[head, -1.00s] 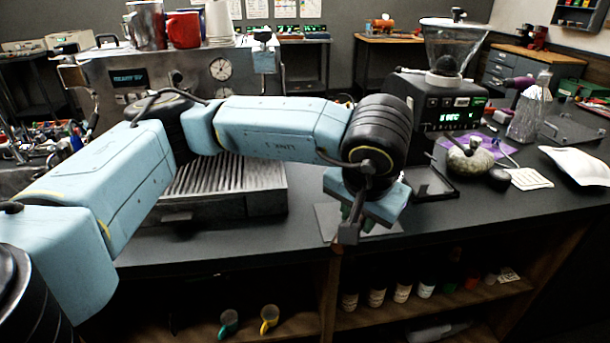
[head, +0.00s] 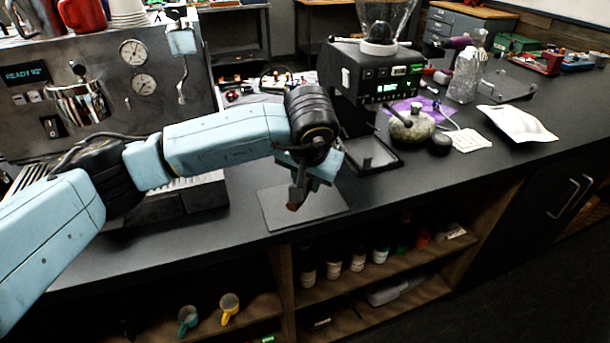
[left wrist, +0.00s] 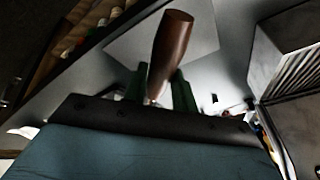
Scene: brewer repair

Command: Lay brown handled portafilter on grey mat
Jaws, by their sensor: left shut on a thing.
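My left gripper (left wrist: 160,92) is shut on the brown handled portafilter. Its brown handle (left wrist: 170,45) stands out between the fingers in the left wrist view. In the head view only a small dark part of the portafilter (head: 294,205) shows below the wrist, and its head is hidden. The grey mat (head: 290,217) lies flat near the front edge of the counter. My left gripper is over the mat's back part, and the mat also shows behind the handle in the left wrist view (left wrist: 215,35). I cannot tell whether the portafilter touches the mat. My right gripper is not in view.
The espresso machine (head: 95,150) stands at the left. The black grinder (head: 375,90) stands right behind the mat. A tamper-like round pot (head: 412,130) and a white tray (head: 517,123) are farther right. Open shelves with bottles (head: 357,259) and mugs (head: 229,305) lie below the counter edge.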

